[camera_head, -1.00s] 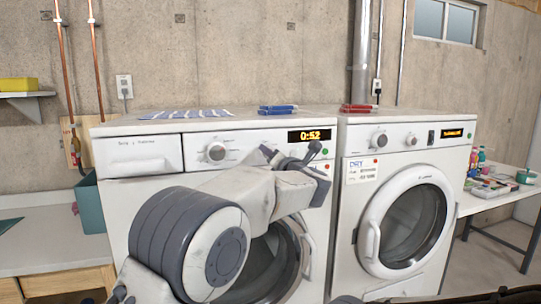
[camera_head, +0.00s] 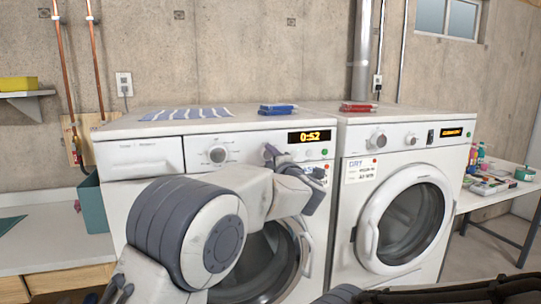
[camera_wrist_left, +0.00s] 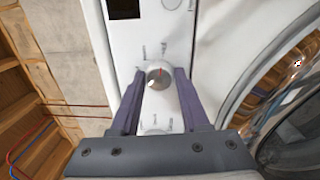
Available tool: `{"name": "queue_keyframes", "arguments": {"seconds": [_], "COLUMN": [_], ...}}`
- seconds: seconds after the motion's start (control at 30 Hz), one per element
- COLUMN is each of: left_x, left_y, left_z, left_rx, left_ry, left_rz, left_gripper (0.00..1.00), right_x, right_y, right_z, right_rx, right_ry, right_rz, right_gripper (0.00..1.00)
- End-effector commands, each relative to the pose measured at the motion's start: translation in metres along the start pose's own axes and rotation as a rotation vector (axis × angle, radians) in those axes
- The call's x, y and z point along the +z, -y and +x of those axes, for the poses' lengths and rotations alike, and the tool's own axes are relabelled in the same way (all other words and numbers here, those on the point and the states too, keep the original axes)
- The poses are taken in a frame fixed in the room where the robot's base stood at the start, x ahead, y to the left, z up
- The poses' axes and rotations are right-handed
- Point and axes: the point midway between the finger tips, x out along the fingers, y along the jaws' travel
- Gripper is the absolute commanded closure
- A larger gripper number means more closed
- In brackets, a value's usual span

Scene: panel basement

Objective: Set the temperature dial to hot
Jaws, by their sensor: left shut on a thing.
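The washer (camera_head: 150,185) on the left carries a control panel with a round white knob (camera_head: 217,154) and a lit display (camera_head: 309,136) reading 0:52. My left gripper (camera_head: 272,155) is at the panel between that knob and the display and hides what it holds in the head view. In the left wrist view, a small round dial (camera_wrist_left: 158,78) with a red mark sits between the two purple fingers of my left gripper (camera_wrist_left: 157,76), which are shut on it. Small labels surround the dial, too small to read. My right gripper is not in view.
A dryer (camera_head: 345,220) with its door shut stands right of the washer. A striped cloth (camera_head: 185,114), blue items (camera_head: 277,109) and red items (camera_head: 358,107) lie on the machine tops. A table (camera_head: 480,205) with bottles is at right.

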Motion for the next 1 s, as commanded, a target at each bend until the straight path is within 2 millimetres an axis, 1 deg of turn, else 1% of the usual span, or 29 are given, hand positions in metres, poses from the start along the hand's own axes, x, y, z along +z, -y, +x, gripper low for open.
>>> {"name": "queue_keyframes", "arguments": {"seconds": [0.27,0.63,0.67,0.7,0.73,1.0], "left_x": [0.0003,0.0004,0.0004,0.0004,0.0004,0.0001], "left_y": [0.001,0.0014,0.0014,0.0014,0.0014,0.0007], "left_z": [-0.0003,-0.0004,-0.0004,-0.0004,-0.0004,-0.0002], "left_rx": [-0.002,-0.002,-0.002,-0.002,-0.002,-0.001], "left_ry": [0.004,0.005,0.005,0.005,0.005,0.004], "left_rz": [0.052,0.056,0.056,0.056,0.056,0.054], "left_gripper": [1.0,1.0,0.51,0.35,0.24,0.24], "right_x": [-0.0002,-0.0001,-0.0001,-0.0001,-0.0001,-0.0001], "right_y": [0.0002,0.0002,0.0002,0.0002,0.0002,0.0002], "right_z": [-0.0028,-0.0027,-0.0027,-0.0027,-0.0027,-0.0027], "right_rx": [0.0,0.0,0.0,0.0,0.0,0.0], "right_ry": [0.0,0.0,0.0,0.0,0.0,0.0], "right_rz": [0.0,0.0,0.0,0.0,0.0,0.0], "right_gripper": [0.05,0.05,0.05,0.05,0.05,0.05]}}
